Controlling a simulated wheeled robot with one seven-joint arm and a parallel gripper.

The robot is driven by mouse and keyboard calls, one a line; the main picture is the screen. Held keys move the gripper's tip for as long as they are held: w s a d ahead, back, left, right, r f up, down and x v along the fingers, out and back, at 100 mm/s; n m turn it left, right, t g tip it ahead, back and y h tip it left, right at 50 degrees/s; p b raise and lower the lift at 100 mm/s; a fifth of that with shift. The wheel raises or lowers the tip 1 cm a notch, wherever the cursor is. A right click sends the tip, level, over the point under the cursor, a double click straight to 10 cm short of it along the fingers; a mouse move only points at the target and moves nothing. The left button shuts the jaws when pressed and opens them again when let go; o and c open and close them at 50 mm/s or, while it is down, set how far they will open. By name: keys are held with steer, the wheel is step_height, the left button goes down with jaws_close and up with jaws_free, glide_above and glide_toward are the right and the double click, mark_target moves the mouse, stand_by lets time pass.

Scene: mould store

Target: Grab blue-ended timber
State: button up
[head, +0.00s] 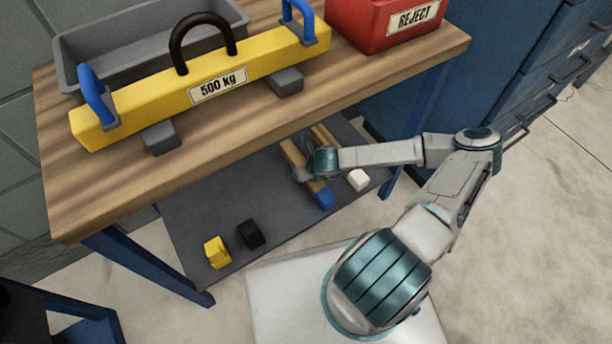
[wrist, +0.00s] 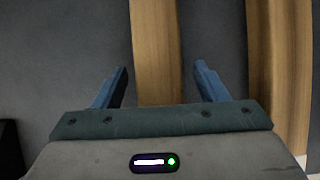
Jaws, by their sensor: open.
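The blue-ended timber (head: 289,152) lies on the grey lower shelf of the workbench, with its blue end (head: 325,198) towards the front. My gripper (head: 303,173) is over it, hiding part of its length. In the wrist view, the plain wooden part of a timber (wrist: 155,45) runs between the two blue fingers of my open gripper (wrist: 160,85). There is a gap on each side, wider on the right. The blue end is out of the wrist view. I cannot tell how far the fingertips are above the shelf.
A white-ended timber (head: 357,180) lies close to the right; its wood (wrist: 280,60) shows beyond the right finger. Black (head: 250,234) and yellow (head: 216,252) blocks sit on the shelf (head: 190,222) to the left. The bench top (head: 75,200) overhangs the shelf, carrying a yellow 500 kg beam (head: 140,108).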

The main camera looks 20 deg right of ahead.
steer(key=c, duration=1.2)
steer(key=shift+c, duration=0.4)
steer(key=shift+r, duration=0.15)
